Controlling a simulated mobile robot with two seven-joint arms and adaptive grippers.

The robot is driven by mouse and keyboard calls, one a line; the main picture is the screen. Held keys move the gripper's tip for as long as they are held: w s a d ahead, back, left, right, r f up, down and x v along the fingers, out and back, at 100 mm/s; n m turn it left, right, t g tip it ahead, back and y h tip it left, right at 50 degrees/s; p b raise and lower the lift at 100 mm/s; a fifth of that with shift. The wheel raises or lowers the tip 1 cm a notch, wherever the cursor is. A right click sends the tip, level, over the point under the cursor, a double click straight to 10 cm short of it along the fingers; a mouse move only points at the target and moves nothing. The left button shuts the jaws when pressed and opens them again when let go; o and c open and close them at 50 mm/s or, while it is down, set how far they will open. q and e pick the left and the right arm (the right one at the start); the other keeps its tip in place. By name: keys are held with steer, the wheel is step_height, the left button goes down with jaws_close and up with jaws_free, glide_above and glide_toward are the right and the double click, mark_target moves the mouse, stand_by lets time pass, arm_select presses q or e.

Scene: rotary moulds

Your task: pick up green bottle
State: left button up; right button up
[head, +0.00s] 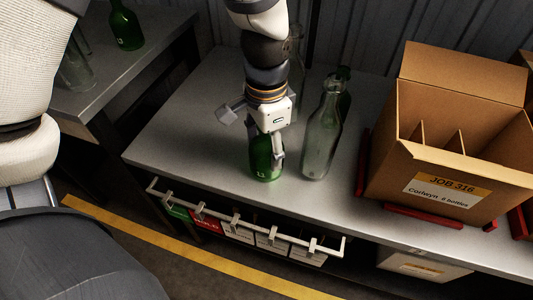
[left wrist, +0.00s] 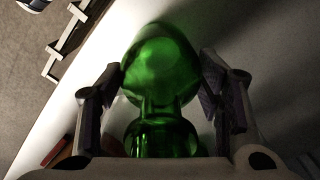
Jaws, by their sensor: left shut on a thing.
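A green bottle (head: 264,163) stands upright on the grey bench (head: 190,140), near its front edge. My left gripper (head: 272,140) comes down over it from above and is shut on it. In the left wrist view the green bottle (left wrist: 160,75) fills the middle, with the two fingers of my left gripper (left wrist: 168,88) against its sides. The bottle's upper part is hidden by the gripper in the head view. My right gripper is not in view.
A clear bottle (head: 322,135) stands close to the right of the green one, with a dark green bottle (head: 344,92) behind it. An open carton (head: 440,170) with dividers stands at right among red strips. A rail (head: 245,222) runs along the bench front. Another green bottle (head: 126,28) stands on the left bench.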

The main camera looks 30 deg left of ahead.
arm_select(q)
step_height(320, 180, up, 4)
steer(key=shift+w+f+p, duration=0.1)
steer(key=shift+f+p, duration=0.05)
steer(key=shift+p, duration=0.15)
steer(key=s+d+r, duration=0.7)
steer(key=d+r, duration=0.2)
steer(key=d, duration=0.3)
steer(key=shift+s+r, duration=0.2)
steer(key=shift+s, duration=0.05)
step_height(320, 180, up, 11)
steer(key=shift+r, duration=0.2)
